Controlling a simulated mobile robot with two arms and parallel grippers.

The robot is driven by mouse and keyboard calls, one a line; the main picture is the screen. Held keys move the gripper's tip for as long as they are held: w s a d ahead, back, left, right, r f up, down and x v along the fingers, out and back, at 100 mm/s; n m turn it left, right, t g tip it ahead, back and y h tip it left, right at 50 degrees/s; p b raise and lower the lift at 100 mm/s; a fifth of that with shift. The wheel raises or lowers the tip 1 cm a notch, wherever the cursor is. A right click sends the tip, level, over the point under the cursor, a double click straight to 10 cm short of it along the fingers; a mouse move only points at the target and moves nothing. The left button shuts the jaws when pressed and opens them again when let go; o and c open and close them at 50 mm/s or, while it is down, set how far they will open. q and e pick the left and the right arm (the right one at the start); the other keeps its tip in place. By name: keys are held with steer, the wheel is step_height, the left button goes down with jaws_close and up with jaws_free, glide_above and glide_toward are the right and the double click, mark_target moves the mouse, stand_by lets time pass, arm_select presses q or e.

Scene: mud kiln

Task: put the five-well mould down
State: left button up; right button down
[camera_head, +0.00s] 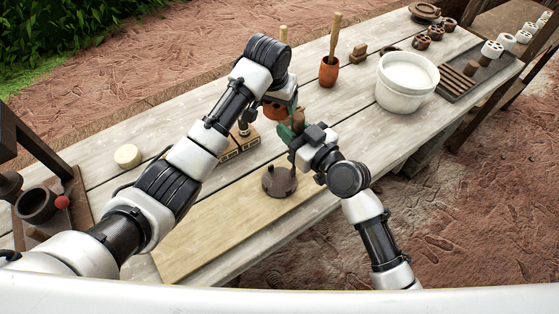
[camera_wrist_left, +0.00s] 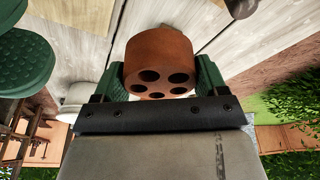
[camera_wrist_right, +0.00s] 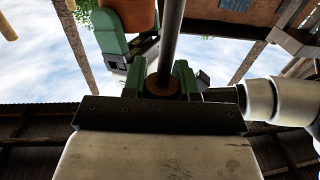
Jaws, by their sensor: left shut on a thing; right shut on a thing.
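The five-well mould (camera_wrist_left: 158,55) is a short terracotta cylinder with five dark round holes in the face towards the left wrist camera. My left gripper (camera_wrist_left: 160,88) is shut on its sides with green fingers. In the head view the mould (camera_head: 272,110) shows partly below my left wrist, above the table. My right gripper (camera_wrist_right: 165,82) is shut on a thin dark rod (camera_wrist_right: 172,40) with a brown round part at its near end. In the head view my right gripper (camera_head: 293,130) is close beside the mould. How the rod's far end stands is hidden.
A slotted wooden block (camera_head: 240,146) is left of the grippers. An orange pot (camera_head: 328,72) and white bucket (camera_head: 407,82) stand behind. Bare planks lie left, near a pale round piece (camera_head: 128,156).

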mark_target(279, 141)
arm_select(q)
steer(key=shift+r, duration=0.6)
step_height(279, 141, down, 14)
steer(key=shift+r, duration=0.1)
stand_by(0.4)
steer(key=o, duration=0.8)
steer(key=shift+f, duration=0.2)
steer(key=shift+o, duration=0.2)
